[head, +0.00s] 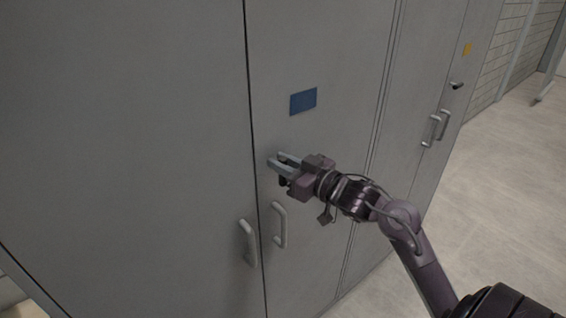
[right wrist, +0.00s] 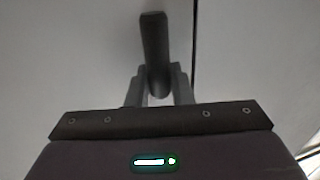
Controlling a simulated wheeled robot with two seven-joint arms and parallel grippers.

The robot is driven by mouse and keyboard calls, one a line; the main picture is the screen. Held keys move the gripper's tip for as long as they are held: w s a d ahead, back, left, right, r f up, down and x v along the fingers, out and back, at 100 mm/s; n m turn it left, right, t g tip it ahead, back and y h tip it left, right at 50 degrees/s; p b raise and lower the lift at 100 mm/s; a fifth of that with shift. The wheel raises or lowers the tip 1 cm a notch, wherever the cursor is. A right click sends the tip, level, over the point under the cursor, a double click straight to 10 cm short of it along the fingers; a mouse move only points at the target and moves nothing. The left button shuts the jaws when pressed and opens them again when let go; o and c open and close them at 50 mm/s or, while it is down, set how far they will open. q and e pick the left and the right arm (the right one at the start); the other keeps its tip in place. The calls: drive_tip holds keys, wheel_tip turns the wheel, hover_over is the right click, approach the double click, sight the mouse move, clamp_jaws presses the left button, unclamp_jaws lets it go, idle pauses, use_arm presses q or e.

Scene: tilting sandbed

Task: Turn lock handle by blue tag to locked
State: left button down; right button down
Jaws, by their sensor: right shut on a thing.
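The blue tag (head: 303,101) is a small rectangle on a grey cabinet door in the head view. Just below it, my right gripper (head: 277,164) is at the door, shut on the dark lock handle (head: 283,181), which is mostly hidden by the fingers there. In the right wrist view the lock handle (right wrist: 154,45) is a dark bar standing nearly upright in the picture, its lower end between the two fingertips of the right gripper (right wrist: 158,80). My left gripper is not in view.
Two pale pull handles, one on the left door (head: 248,242) and one on the tagged door (head: 280,225), sit below my gripper. Farther right are another pair of pulls (head: 436,128), a dark lock handle (head: 456,85) and a yellow tag (head: 467,48). Open floor (head: 500,170) lies right.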

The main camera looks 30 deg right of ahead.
sight(264, 171)
idle(0.3)
drive_tip(key=n, duration=0.2)
drive_tip(key=a+n, duration=0.1)
drive_tip(key=shift+f+n+g+h+b, duration=0.1)
drive_tip(key=shift+n+g+h+b, duration=0.2)
drive_tip(key=shift+n+g, duration=0.1)
drive_tip(key=n, duration=0.1)
drive_tip(key=n+b, duration=0.1)
drive_tip(key=n, duration=0.2)
drive_tip(key=shift+a+f+h+b, duration=0.3)
drive_tip(key=shift+a+f+b, duration=0.05)
drive_tip(key=shift+b, duration=0.05)
drive_tip(key=n+b, duration=0.2)
drive_tip(key=f+n+h+b, duration=0.1)
drive_tip(key=n, duration=0.1)
drive_tip(key=shift+s+a+g, duration=0.1)
drive_tip(key=shift+a+g, duration=0.2)
drive_tip(key=shift+g, duration=0.1)
drive_tip(key=shift+a+f+n+h+b, duration=0.1)
drive_tip(key=shift+f+n+h+b, duration=0.2)
drive_tip(key=shift+n+b, duration=0.7)
drive_tip(key=shift+f+n+h+b, duration=0.1)
drive_tip(key=shift+n+h+b, duration=0.3)
drive_tip(key=shift+n+b, duration=0.6)
drive_tip(key=c, duration=1.3)
unclamp_jaws()
drive_tip(key=shift+c, duration=0.2)
